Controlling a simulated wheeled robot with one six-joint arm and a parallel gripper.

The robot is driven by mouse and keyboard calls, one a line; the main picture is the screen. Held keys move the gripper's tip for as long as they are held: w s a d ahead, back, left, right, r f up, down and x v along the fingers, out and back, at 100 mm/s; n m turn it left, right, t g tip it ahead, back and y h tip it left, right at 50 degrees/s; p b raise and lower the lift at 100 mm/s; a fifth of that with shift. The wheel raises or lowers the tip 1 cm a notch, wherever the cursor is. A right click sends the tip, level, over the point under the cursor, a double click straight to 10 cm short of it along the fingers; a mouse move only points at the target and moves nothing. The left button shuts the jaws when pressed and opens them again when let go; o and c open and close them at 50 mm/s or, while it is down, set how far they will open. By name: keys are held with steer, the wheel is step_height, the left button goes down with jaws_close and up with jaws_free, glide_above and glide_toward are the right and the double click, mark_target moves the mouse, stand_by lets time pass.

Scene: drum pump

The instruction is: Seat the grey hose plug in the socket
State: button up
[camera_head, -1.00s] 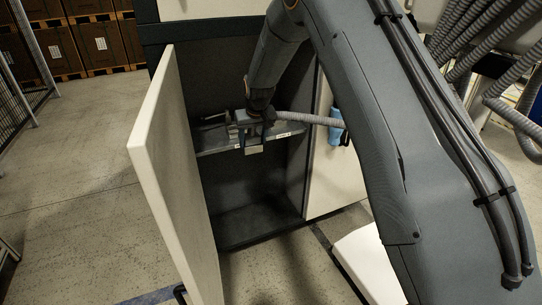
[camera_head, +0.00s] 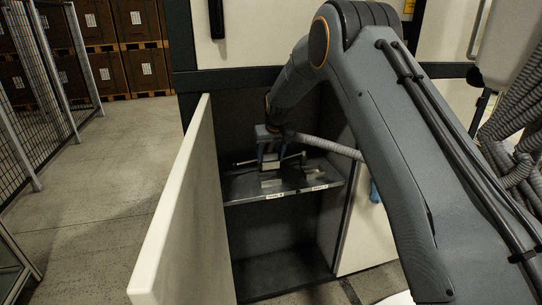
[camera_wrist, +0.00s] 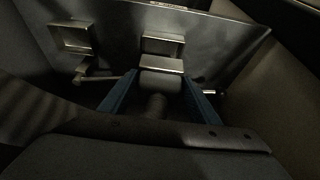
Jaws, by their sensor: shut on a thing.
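My gripper (camera_head: 269,158) is inside the open cabinet, just above the shelf. In the wrist view its blue fingers (camera_wrist: 161,84) are closed on the grey hose plug (camera_wrist: 160,90), a pale block between them. A square metal socket frame (camera_wrist: 163,40) stands directly ahead of the plug, in line with it. Its near edge and the plug's front look close or touching; I cannot tell whether the plug has entered. A second, similar frame (camera_wrist: 75,36) is to the left. In the head view the plug is small and partly hidden by the fingers.
The shelf (camera_head: 235,190) has a labelled front edge. A grey corrugated hose (camera_head: 330,146) runs right from my gripper. The cabinet door (camera_head: 180,220) stands open on the left. A thin rod with a handle (camera_wrist: 95,77) lies near the left frame.

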mark_target(271, 166)
steer(key=shift+f+b, duration=1.35)
steer(key=shift+f, duration=2)
steer(key=o, duration=1.2)
steer(key=shift+o, duration=0.2)
steer(key=b+v, duration=0.1)
steer(key=v, duration=0.6)
steer(key=shift+s+d+r+b, duration=0.1)
steer(key=shift+s+r+b, duration=0.15)
steer(key=shift+b, duration=0.15)
steer(key=s+d+m+g, duration=0.1)
steer(key=s+d, duration=0.5)
steer(key=s, duration=0.8)
steer(key=s+d+f+m+g, duration=0.1)
steer(key=s+d, duration=0.6)
steer(key=s, duration=0.8)
steer(key=s+d+m+g+h, duration=0.1)
steer(key=s+d, duration=0.5)
steer(key=s, duration=0.8)
steer(key=shift+s+d+f+g, duration=0.25)
steer(key=shift+f+g, duration=0.05)
steer(key=shift+f, duration=0.05)
